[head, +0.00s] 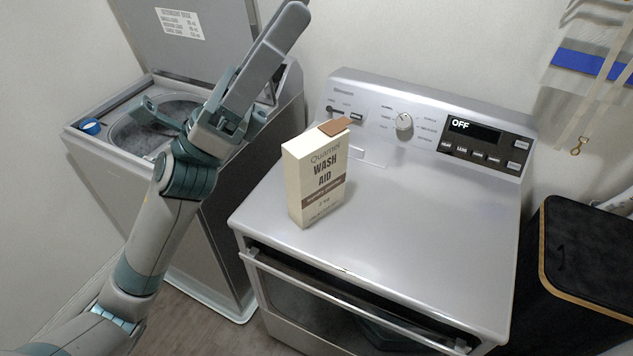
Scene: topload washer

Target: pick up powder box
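The powder box (317,180) is a cream carton marked "WASH AID" with a brown band and a raised brown flap on top. It stands upright on the left part of the grey dryer top (410,230). My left arm comes in from the lower left. My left gripper (208,116) is over the open washer, left of the box and apart from it. Its fingers are hard to make out, and I see nothing held in it. My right gripper is not in view.
The top-load washer (112,172) stands left with its lid (200,55) raised and a blue cap (90,127) on its rim. The dryer's control panel (470,135) reads OFF. A black bin (590,250) stands right. The dryer top around the box is clear.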

